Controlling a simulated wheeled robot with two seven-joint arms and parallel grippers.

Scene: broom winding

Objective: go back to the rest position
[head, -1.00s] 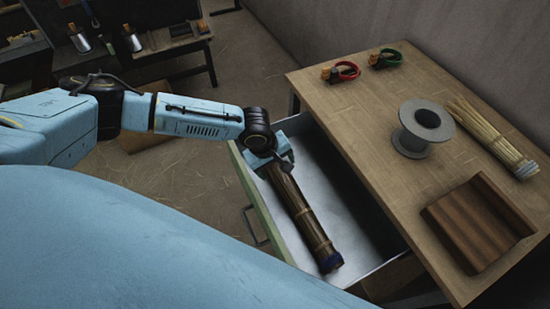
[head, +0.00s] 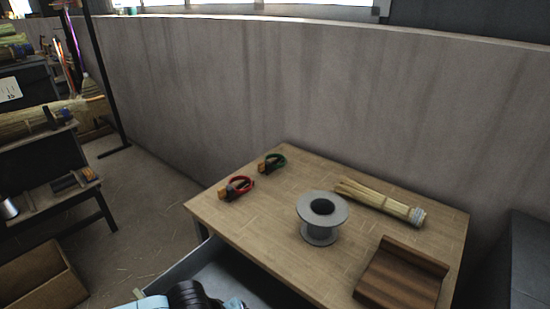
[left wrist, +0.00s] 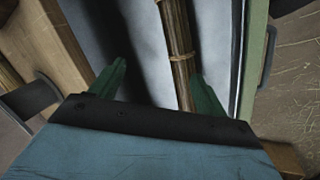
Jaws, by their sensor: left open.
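My left gripper (left wrist: 158,85) shows in the left wrist view with its two green fingers spread apart. It is over the open drawer (left wrist: 95,30), which has a pale metal inside and a green front. A brown bamboo handle (left wrist: 177,40) lies in the drawer, beyond the fingers and nearer the right one. Nothing shows held between the fingers, and the handle's near end is hidden behind the gripper. In the head view only a part of my left arm shows at the bottom edge, over the drawer (head: 190,262). My right gripper is in neither view.
The wooden table (head: 270,225) carries a grey spool (head: 320,228), red-handled pliers (head: 236,188), green-handled pliers (head: 272,163), a straw bundle (head: 375,198) and a dark wooden block (head: 402,275). A wall (head: 280,90) stands behind.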

